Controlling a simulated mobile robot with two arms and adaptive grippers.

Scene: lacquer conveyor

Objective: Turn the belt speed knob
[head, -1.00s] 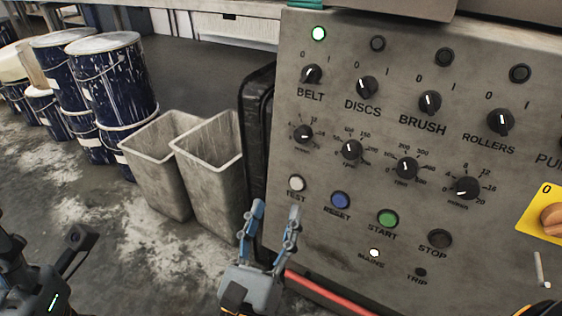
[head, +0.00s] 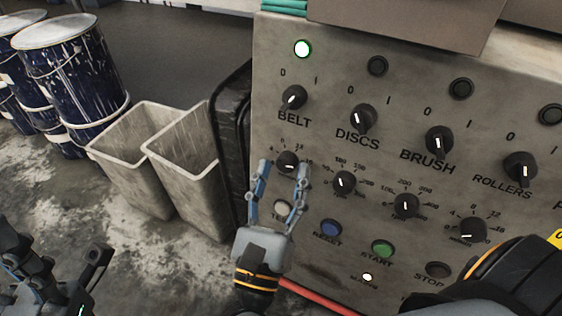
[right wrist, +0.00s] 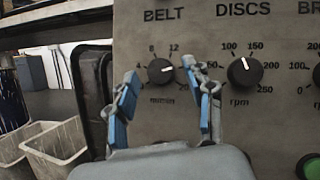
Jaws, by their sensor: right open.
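The belt speed knob (head: 286,161) is a small black dial with a white pointer mark and an m/min scale, below the BELT switch on the grey panel. It also shows in the right wrist view (right wrist: 160,71), its pointer turned up and to the right. My right gripper (head: 284,169) is open and empty, its blue-padded fingertips reaching up to either side of the knob in the picture. I cannot tell whether they touch it. My left gripper (head: 55,265) is at the lower left, partly cut off, away from the panel.
The BELT switch (head: 294,97) sits above the knob, under a lit lamp (head: 302,48). The DISCS speed knob (head: 344,182) is close on the right. A pale TEST button (head: 282,208) is below. Grey bins (head: 184,165) and blue drums (head: 72,80) stand left of the panel.

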